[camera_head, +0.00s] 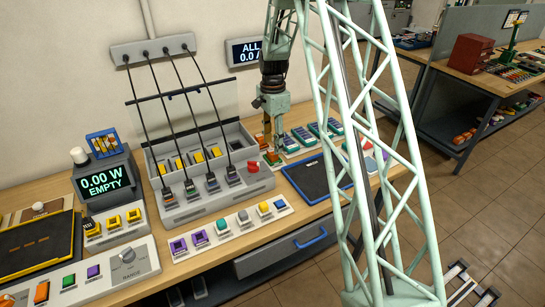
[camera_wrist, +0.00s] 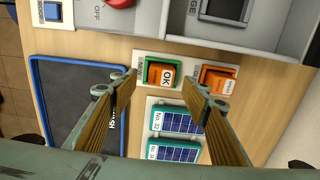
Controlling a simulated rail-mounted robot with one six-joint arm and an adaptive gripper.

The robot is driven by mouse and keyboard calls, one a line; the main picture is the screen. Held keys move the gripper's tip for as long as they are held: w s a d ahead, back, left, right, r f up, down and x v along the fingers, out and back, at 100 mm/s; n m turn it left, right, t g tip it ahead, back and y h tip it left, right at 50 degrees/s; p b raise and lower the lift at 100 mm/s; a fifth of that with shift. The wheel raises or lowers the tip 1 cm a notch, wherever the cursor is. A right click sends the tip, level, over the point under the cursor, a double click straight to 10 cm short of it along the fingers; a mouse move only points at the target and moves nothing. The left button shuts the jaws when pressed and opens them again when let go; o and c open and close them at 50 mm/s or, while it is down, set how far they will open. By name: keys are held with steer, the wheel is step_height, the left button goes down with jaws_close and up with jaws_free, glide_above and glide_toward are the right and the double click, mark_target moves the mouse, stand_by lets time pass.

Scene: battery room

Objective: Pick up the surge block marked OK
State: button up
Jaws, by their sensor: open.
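The surge block marked OK (camera_wrist: 165,76) is orange with a white label and sits in a green-edged holder on the wooden bench. A second orange block (camera_wrist: 217,82) with a smaller white label sits just right of it in the wrist view. My gripper (camera_wrist: 160,84) is open and empty. Its fingers show on either side of the OK block, the right one over the gap between the two orange blocks. I cannot tell the height left above the block. In the head view my gripper (camera_head: 271,138) points down at the bench, and the blocks there are partly hidden.
Solar-panel modules (camera_wrist: 172,119) lie beside the OK block. A dark blue-rimmed tray (camera_head: 318,178) is close by. A grey charger with a red knob (camera_head: 253,167) borders the area. Several coloured blocks (camera_head: 222,225) line the bench front.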

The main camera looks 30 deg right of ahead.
steer(key=shift+f, duration=0.1)
stand_by(0.3)
steer(key=shift+w+f, duration=0.1)
steer(key=shift+f, duration=2.45)
steer(key=shift+c, duration=0.4)
steer(key=c, duration=0.9)
steer(key=shift+r, duration=0.15)
steer(key=shift+r, duration=4.85)
